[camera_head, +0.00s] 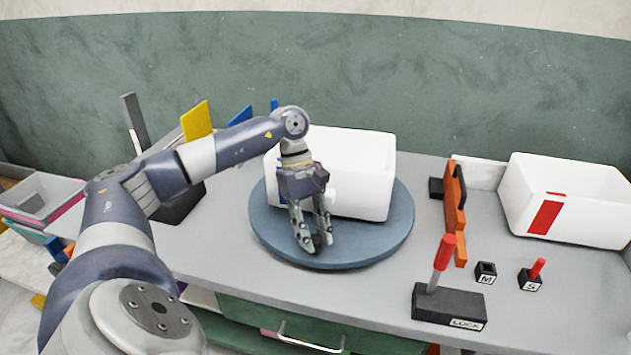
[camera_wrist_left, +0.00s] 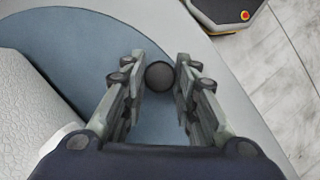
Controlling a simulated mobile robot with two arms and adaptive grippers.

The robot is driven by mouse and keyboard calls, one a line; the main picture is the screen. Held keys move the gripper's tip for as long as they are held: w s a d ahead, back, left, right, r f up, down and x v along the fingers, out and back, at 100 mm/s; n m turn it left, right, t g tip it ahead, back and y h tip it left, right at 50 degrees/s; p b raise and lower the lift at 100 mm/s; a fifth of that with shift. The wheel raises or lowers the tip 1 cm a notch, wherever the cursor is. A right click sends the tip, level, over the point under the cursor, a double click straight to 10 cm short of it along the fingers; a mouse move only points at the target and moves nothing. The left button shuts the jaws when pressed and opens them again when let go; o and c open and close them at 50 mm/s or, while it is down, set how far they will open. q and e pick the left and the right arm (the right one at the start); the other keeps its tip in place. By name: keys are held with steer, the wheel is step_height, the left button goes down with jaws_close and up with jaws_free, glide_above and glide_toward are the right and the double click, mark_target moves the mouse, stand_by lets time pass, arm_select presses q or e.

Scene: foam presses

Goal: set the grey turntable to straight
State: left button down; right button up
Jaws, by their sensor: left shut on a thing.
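The block is set a little askew to the table's front edge. My left gripper (camera_head: 316,245) is at the disc's front rim, fingers pointing down. In the left wrist view the turntable (camera_wrist_left: 75,45) curves past a dark round knob (camera_wrist_left: 159,75) held between the fingertips. The gripper is shut on this knob, and the fingers mostly hide it in the head view. My right gripper is not in view.
Right of the turntable are an orange upright piece (camera_head: 453,205), a red-handled lever on a block marked LOCK (camera_head: 448,303), and small sockets marked M (camera_head: 486,272) and S (camera_head: 530,280). A white box with a red patch (camera_head: 575,190) stands at far right.

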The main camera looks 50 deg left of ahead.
arm_select(q)
steer(key=shift+s+a, duration=0.15)
steer(key=shift+a, duration=0.15)
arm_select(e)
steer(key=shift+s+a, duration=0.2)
arm_select(q)
steer(key=shift+r, duration=0.1)
steer(key=c, duration=1.3)
jaws_free()
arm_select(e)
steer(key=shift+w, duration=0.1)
arm_select(q)
steer(key=v, duration=1.2)
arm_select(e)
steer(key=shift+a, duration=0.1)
